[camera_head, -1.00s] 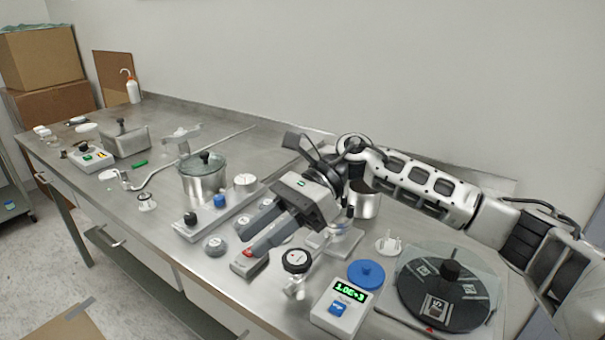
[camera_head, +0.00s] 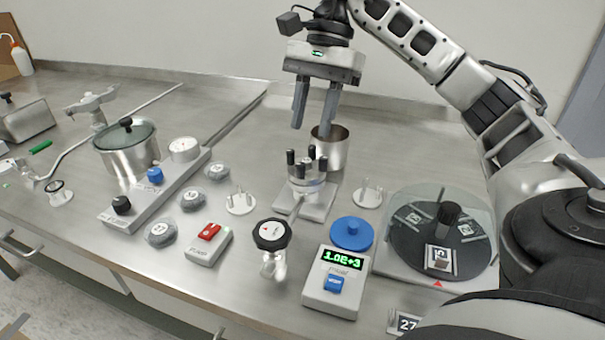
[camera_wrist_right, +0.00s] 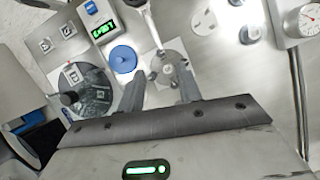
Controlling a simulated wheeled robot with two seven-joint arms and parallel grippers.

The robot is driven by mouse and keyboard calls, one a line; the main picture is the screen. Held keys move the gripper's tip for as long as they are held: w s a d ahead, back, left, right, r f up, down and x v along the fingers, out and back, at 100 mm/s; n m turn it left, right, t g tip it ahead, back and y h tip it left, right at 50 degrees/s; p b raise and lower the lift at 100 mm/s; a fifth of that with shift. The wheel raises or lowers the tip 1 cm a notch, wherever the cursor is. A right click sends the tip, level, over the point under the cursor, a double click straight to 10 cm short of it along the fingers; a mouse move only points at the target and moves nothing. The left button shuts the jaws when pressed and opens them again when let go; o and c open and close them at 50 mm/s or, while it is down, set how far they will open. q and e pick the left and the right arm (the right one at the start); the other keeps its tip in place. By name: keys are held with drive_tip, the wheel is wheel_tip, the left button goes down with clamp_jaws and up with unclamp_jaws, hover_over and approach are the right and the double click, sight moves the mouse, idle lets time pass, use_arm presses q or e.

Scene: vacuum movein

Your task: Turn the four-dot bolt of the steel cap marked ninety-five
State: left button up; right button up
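Small round grey steel caps with pale marked tops stand left of centre in the head view: a back one (camera_head: 218,172), a middle one (camera_head: 193,200) and a front one (camera_head: 160,232). Their numbers and dots are too small to read. My right gripper (camera_head: 312,132) points down, open and empty, above and behind a steel fitting with several black-topped posts (camera_head: 305,168). In the right wrist view my right gripper's fingers (camera_wrist_right: 160,98) are spread, with the fitting's plate (camera_wrist_right: 172,78) beyond them. One grey cap shows there too (camera_wrist_right: 249,34). My left gripper is out of view.
A steel cup (camera_head: 329,150) stands behind the fitting. In front are a black-knobbed valve (camera_head: 271,236), a green-digit readout box (camera_head: 336,282), a blue disc (camera_head: 352,233) and a red-switch box (camera_head: 209,243). A covered dark turntable (camera_head: 408,246) stands right. A lidded pot (camera_head: 128,160) stands left.

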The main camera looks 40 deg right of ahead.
sight(301, 163)
drive_tip(key=x, duration=0.7)
drive_tip(key=shift+r+b, duration=0.1)
drive_tip(key=shift+b, duration=0.3)
clamp_jaws()
